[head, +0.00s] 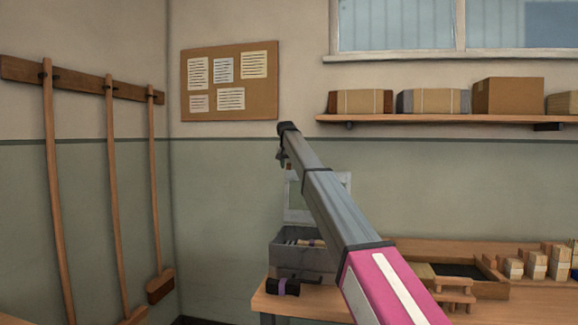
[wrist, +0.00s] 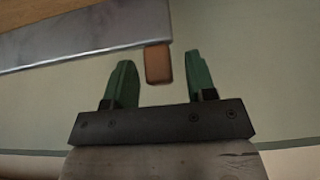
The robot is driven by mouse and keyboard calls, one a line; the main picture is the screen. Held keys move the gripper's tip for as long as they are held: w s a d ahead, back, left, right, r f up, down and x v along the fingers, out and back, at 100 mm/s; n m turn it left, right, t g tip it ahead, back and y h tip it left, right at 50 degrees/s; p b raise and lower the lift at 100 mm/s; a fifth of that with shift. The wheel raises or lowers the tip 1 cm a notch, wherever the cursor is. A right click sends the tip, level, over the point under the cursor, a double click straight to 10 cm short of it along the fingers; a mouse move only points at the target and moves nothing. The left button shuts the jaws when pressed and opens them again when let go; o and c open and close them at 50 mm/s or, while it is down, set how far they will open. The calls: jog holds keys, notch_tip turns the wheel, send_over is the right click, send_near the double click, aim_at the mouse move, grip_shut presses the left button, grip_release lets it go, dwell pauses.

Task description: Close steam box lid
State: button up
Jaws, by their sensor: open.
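The steam box (head: 290,262) is a grey metal box on the bench, with several thin pieces inside. Its lid (head: 297,214) stands raised at the back of the box, partly hidden by my arm. My gripper (head: 281,156) is near the top of the raised lid. In the wrist view my gripper (wrist: 158,76) is open, its two green fingers apart. A brown wooden handle (wrist: 158,62) shows between the fingers, next to a grey metal edge (wrist: 70,48) that looks like the lid.
The wooden bench (head: 262,303) carries a dark bundle with a purple band (head: 283,287) in front of the box. A wooden rack (head: 455,290) and several wrapped bundles (head: 537,265) stand to the right. A shelf with boxes (head: 440,118) hangs above. Brooms (head: 113,200) hang at left.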

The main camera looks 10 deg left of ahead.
jog(key=shift+c, duration=0.3)
grip_shut()
jog(key=shift+s+r, duration=0.1)
jog(key=shift+s, duration=0.5)
jog(key=s+t, duration=0.5)
jog(key=s, duration=0.8)
jog(key=t, duration=0.8)
send_over(272, 244)
jog(key=s, duration=0.1)
notch_tip(272, 244, down, 15)
jog(key=shift+s+f, duration=0.45)
jog(key=shift+f, duration=1.6)
jog(key=shift+s+f, duration=0.5)
jog(key=shift+f, duration=1.5)
jog(key=shift+s+f, duration=0.45)
jog(key=shift+f, duration=1.6)
jog(key=shift+g, duration=0.3)
